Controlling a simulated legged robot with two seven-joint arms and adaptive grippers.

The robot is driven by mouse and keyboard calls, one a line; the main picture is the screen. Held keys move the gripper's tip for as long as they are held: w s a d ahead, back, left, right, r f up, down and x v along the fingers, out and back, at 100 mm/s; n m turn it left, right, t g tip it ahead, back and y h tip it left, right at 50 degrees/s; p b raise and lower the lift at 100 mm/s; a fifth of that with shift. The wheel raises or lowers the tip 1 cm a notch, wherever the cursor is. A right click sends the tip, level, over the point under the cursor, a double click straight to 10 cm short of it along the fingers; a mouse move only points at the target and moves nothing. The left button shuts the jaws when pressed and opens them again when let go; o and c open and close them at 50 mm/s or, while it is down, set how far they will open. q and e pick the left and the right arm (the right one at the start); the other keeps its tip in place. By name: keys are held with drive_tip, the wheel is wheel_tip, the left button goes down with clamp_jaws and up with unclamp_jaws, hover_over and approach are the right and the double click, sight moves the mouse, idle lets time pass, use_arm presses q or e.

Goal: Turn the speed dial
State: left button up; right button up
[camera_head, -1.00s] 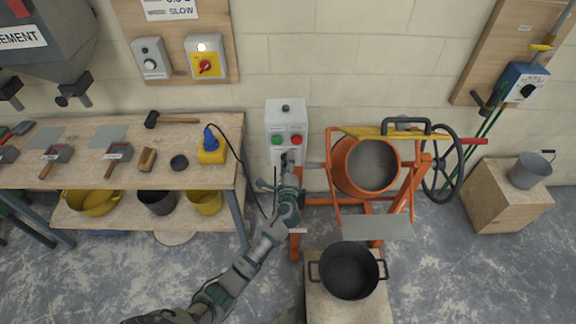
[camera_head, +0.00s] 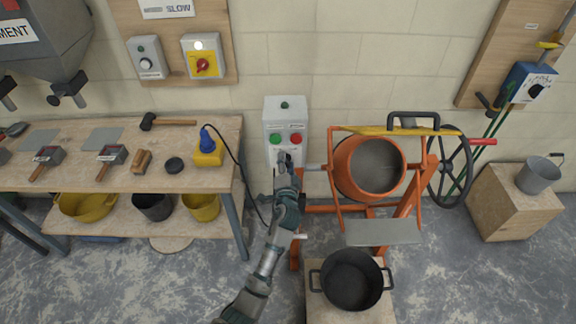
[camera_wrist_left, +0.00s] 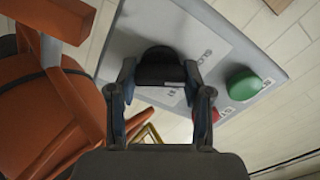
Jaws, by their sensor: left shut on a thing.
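The grey control box (camera_head: 286,112) stands against the wall, left of the orange mixer. It has a green button (camera_head: 275,139) and a red button (camera_head: 295,138). In the left wrist view the dark speed dial (camera_wrist_left: 160,66) sits on a white label on the box face, beside the green button (camera_wrist_left: 243,84). My left gripper (camera_head: 287,158) is at the lower part of the box, and in the left wrist view its fingers (camera_wrist_left: 160,86) are shut on the dial's two sides. In the head view the gripper hides the dial. My right gripper is not in view.
The orange mixer (camera_head: 347,226) with its drum stands close on the right. A black pot (camera_head: 351,280) is on a block in front. A workbench (camera_head: 105,180) with tools and a yellow plug box (camera_head: 208,153) is on the left.

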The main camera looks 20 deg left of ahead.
use_arm(q)
drive_tip(key=shift+a+f+n, duration=0.2)
drive_tip(key=shift+f+n, duration=0.25)
drive_tip(key=shift+n, duration=0.25)
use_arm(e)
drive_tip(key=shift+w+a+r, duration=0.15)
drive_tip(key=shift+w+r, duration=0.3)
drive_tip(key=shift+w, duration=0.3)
use_arm(q)
drive_tip(key=shift+f, duration=0.1)
drive_tip(key=o, duration=1.1)
drive_tip(key=shift+o, duration=0.3)
drive_tip(key=shift+a, duration=0.1)
drive_tip(key=shift+r, duration=0.2)
drive_tip(key=v, duration=1.2)
